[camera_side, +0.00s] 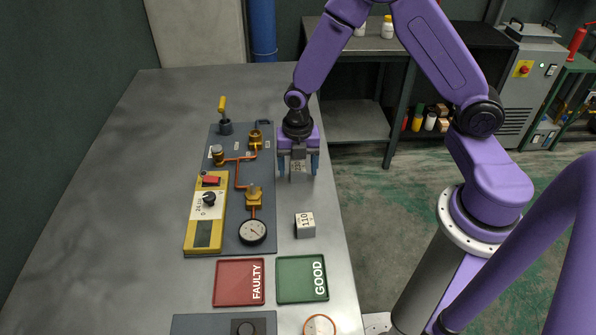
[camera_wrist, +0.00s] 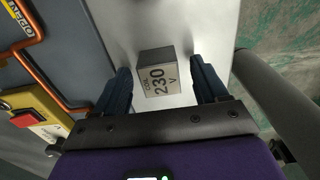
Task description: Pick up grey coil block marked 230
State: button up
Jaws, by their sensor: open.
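The grey coil block marked 230 (camera_wrist: 158,78) stands on the grey table, its label facing the wrist camera. It also shows small in the side view (camera_side: 298,167), between the fingers. My gripper (camera_side: 298,170) points down over the table's right part. In the wrist view its two blue fingers (camera_wrist: 162,88) are open, one on each side of the block, with a gap visible on both sides. Whether the fingertips are level with the block is hard to tell.
A block marked 110 (camera_side: 305,225) stands nearer the front. A panel (camera_side: 228,245) with copper pipes, valves, a gauge (camera_side: 252,232) and a yellow meter (camera_side: 205,215) lies to the left. A red FAULTY tray (camera_side: 238,282) and green GOOD tray (camera_side: 302,279) lie in front. The table's right edge is close.

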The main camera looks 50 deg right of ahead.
jog(key=shift+f, duration=0.15)
jog(key=c, duration=1)
